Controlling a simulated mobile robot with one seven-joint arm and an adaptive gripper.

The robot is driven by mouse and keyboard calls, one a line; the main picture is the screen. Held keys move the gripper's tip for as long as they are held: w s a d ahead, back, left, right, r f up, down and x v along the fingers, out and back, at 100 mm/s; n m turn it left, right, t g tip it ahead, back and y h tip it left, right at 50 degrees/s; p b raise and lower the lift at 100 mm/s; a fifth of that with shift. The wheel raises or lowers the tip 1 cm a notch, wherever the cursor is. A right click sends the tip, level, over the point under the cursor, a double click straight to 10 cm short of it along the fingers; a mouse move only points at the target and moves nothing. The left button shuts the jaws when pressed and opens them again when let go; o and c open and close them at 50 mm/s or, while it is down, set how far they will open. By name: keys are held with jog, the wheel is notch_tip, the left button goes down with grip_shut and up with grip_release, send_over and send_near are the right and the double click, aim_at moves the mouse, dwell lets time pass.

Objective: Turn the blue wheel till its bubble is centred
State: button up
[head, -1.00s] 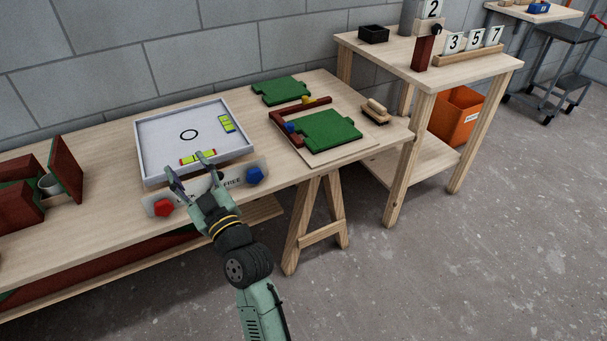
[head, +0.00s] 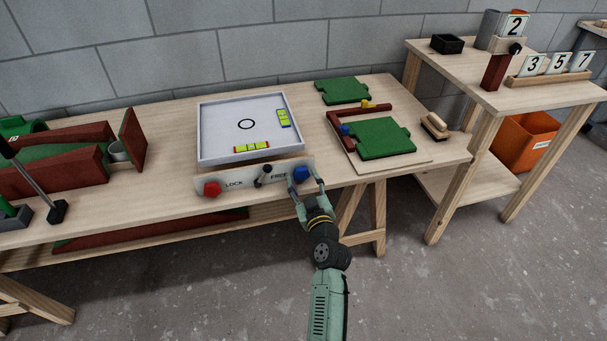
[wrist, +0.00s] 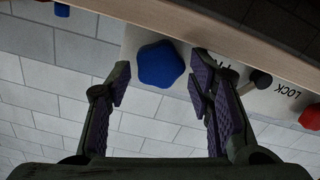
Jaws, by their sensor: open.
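The blue wheel (head: 302,174) sits at the right end of the front panel (head: 224,187) of a white levelling tray (head: 201,146). In the wrist view the blue wheel (wrist: 160,65) is a lobed knob between and beyond my fingertips. My gripper (head: 307,188) is open at the wheel, with its fingers (wrist: 160,85) apart on either side. I cannot tell whether they touch it. A level vial (head: 252,147) lies along the tray's front and another vial (head: 284,118) along its right side. Their bubbles are too small to place.
Green boards (head: 385,137) and red battens (head: 349,115) lie to the right.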

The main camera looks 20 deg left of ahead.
jog(key=shift+x, duration=0.75)
jog(key=shift+c, duration=0.5)
jog(key=c, duration=0.8)
